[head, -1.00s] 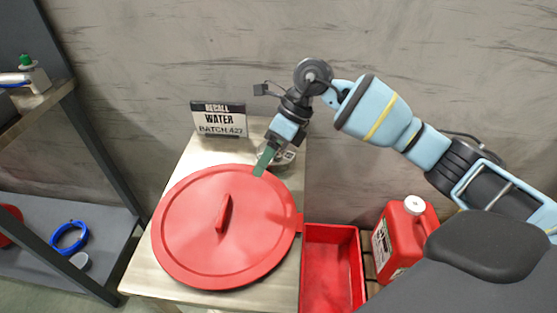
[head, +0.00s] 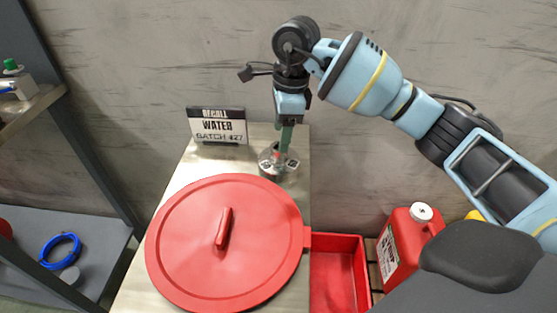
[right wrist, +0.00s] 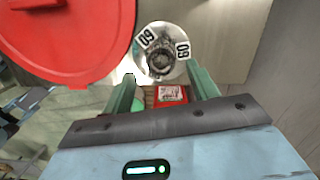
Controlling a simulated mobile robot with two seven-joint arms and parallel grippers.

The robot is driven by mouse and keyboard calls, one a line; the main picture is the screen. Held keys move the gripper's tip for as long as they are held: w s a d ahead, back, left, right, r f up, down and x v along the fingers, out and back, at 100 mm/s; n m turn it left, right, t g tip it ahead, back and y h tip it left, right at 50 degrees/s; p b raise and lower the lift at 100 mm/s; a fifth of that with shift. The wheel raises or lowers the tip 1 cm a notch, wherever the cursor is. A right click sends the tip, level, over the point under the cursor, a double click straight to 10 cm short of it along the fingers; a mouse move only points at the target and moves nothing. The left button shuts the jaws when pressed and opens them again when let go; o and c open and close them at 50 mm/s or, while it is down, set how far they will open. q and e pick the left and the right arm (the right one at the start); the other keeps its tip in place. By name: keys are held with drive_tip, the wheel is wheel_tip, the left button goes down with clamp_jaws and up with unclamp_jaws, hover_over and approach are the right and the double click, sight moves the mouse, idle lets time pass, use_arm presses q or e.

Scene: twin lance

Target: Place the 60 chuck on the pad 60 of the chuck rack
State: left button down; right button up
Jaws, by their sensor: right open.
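The 60 chuck (head: 270,168) is a round metal piece with white labels, standing on the metal table behind the red lid. In the right wrist view the chuck (right wrist: 162,38) shows two labels reading 60 and a dark round centre. My right gripper (head: 285,149) points down at the chuck, with its green fingers upright. In the right wrist view the open gripper (right wrist: 159,73) has its fingertips apart near the chuck's lower edge; whether they touch it I cannot tell. No pad marked 60 can be made out. My left gripper is not in view.
A large red lid (head: 190,235) covers much of the table (head: 185,180). A water recall sign (head: 218,125) stands behind. A red bin (head: 335,262) and a red jug (head: 405,240) are at the right. A grey shelf unit (head: 85,232) holds a blue ring (head: 60,250) at the left.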

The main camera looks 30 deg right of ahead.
sight(279, 158)
drive_tip(key=shift+w+a+f, duration=0.15)
drive_tip(key=shift+f, duration=1.15)
drive_tip(key=shift+w+a+f, duration=0.1)
drive_tip(key=shift+a+f, duration=0.05)
drive_tip(key=shift+f, duration=1.15)
drive_tip(key=shift+r, duration=0.15)
clamp_jaws()
